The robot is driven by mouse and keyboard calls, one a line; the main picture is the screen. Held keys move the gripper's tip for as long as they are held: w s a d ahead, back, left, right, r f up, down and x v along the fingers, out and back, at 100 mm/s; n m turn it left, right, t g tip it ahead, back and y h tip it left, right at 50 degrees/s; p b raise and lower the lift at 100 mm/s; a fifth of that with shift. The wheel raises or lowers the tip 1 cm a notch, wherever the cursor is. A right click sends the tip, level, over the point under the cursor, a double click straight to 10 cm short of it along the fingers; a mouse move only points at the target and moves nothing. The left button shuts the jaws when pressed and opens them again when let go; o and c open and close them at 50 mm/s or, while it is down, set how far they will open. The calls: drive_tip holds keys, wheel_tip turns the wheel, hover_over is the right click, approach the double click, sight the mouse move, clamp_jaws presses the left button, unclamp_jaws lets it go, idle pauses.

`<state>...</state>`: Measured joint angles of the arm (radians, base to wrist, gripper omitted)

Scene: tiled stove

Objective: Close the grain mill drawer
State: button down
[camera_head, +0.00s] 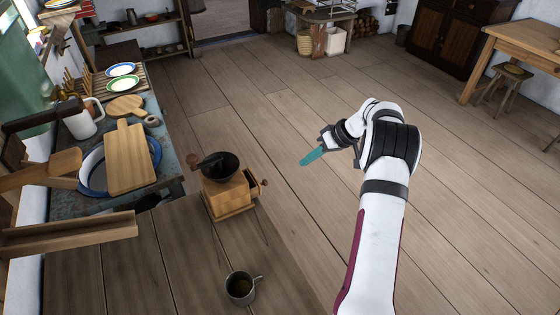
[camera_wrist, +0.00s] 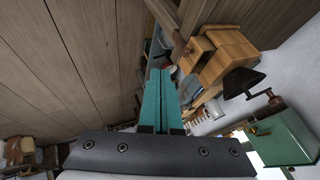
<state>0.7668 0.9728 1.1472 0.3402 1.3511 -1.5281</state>
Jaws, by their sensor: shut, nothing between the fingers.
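The wooden grain mill (camera_head: 228,194) stands near the right edge of the dark table, with a black hopper bowl (camera_head: 218,165) and a crank on top. Its drawer (camera_head: 257,185) sticks out on the right side, partly open, with a round knob at its front. In the wrist view the mill body (camera_wrist: 228,55) is at upper right, and the drawer (camera_wrist: 194,52) juts left from it. My gripper (camera_head: 303,162) is shut and empty, to the right of the drawer and apart from it in the head view. Its teal fingers (camera_wrist: 158,74) point toward the drawer side in the wrist view.
A metal cup (camera_head: 240,290) stands on the table (camera_head: 190,260) in front of the mill. A blue side table at left holds cutting boards (camera_head: 130,158), plates (camera_head: 122,85) and a white jug (camera_head: 80,120). The floor (camera_head: 270,90) around my gripper is clear.

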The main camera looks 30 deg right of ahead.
sight(260, 184)
drive_tip(key=w+a+f, duration=0.4)
drive_tip(key=a+f, duration=0.3)
drive_tip(key=a, duration=0.1)
drive_tip(key=shift+f, duration=0.15)
drive_tip(key=shift+a, duration=0.1)
drive_tip(key=shift+a, duration=2.25)
